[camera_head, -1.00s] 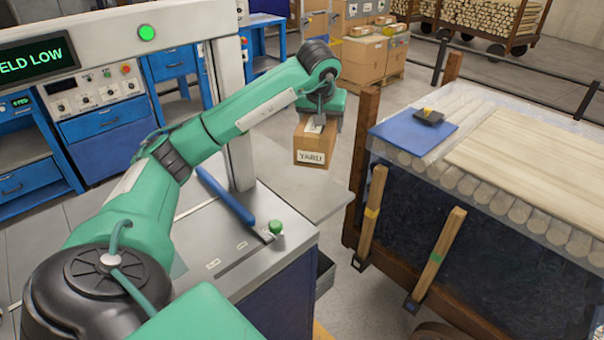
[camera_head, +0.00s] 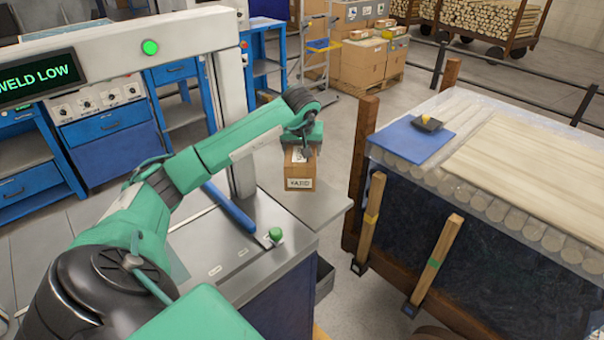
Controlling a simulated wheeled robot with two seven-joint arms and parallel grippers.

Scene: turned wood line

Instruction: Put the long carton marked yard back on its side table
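The long brown carton marked YARD (camera_head: 300,174) is upright in the middle of the camera_head view. My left gripper (camera_head: 304,152) comes down on its top from above and appears shut on it; the fingertips are partly hidden. The carton is over the grey side table (camera_head: 325,207), the flat plate at the right end of the machine bench. Its lower edge looks at or just above the plate; I cannot tell whether it touches. My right gripper is not in view.
A wooden post (camera_head: 363,150) and a wood-stacked table with a blue mat (camera_head: 411,138) stand to the right.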

